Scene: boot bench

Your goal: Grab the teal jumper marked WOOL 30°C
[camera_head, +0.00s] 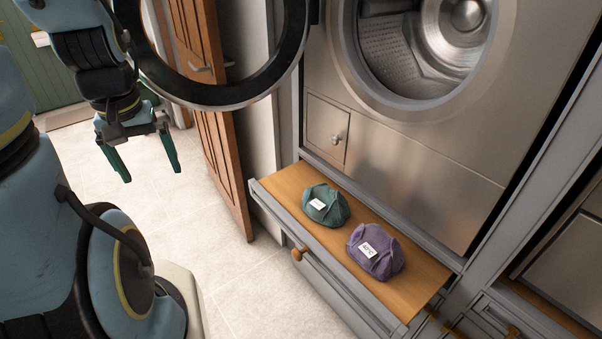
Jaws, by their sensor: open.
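A teal bundled garment (325,205) sits on a pulled-out wooden shelf below the washing machine. It carries a white label whose text is too small to read from here. A purple bundled garment (376,251) lies just to its right and nearer, with a white label that is partly legible. My gripper (149,173) is open and empty at the upper left, its two teal fingers pointing down over the floor. It is well to the left of the teal garment and apart from it.
The wooden shelf (424,267) stands out from below the washing machine (420,140). The machine's round door (190,92) hangs open between my gripper and the machine. A brown wooden door (222,150) stands behind it. The pale tiled floor (228,277) left of the shelf is clear.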

